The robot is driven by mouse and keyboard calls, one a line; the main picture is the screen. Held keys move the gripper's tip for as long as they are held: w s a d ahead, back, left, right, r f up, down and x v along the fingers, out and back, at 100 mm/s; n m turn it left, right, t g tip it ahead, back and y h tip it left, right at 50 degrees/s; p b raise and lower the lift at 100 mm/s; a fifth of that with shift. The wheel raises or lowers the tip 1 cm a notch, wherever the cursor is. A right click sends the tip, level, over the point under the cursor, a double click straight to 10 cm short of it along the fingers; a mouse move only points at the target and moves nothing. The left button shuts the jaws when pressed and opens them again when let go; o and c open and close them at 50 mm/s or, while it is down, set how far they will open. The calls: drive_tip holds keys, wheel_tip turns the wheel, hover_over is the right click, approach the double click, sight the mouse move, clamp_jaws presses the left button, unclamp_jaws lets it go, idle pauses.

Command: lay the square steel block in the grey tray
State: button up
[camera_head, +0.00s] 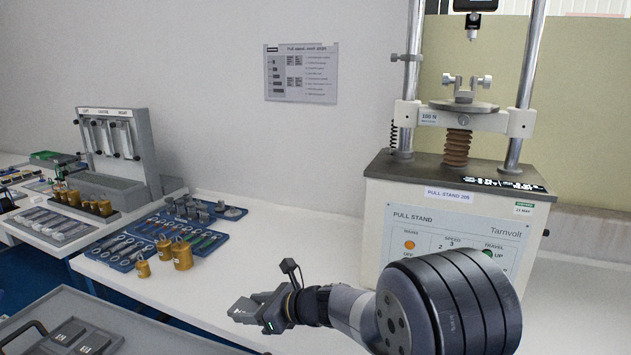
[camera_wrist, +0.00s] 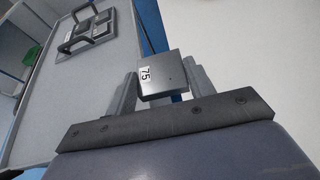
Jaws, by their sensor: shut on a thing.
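My gripper (camera_head: 262,311) is shut on a square steel block (camera_wrist: 162,76) with a white label reading 75. In the wrist view the block sits between the two fingers (camera_wrist: 155,88), with its labelled face showing. In the head view the block (camera_head: 243,311) shows as a grey shape at the gripper's tip, in front of the white bench. A grey tray (camera_head: 82,322) with dark handles lies at the bottom left of the head view, partly cut off, with square blocks in it. It also shows at the top left of the wrist view (camera_wrist: 78,42), apart from the gripper.
The tray lies on a grey cart top (camera_head: 180,338) with raised edges, left of my gripper. Brass weights (camera_head: 182,256) and a blue tool mat (camera_head: 120,262) lie on the white bench. A pull stand (camera_head: 450,215) rises behind my arm.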

drive_tip(key=d+r+m+t+h+p, duration=0.1)
drive_tip(key=d+m+t+h+p, duration=0.1)
drive_tip(key=d, duration=0.7)
drive_tip(key=d+r+m+t+h+p, duration=0.1)
drive_tip(key=d+m+t+h+p, duration=0.2)
drive_tip(key=d, duration=0.7)
drive_tip(key=s+d+r+m+t+h+p, duration=0.1)
drive_tip(key=d+m+t+h+p, duration=0.1)
drive_tip(key=d, duration=0.7)
drive_tip(key=m+h+p, duration=0.1)
drive_tip(key=m+p, duration=0.1)
drive_tip(key=shift+d+r+m+t+p, duration=0.25)
drive_tip(key=shift+d+m+t+p, duration=0.05)
drive_tip(key=shift+d+m, duration=0.1)
drive_tip(key=shift+s+d, duration=0.1)
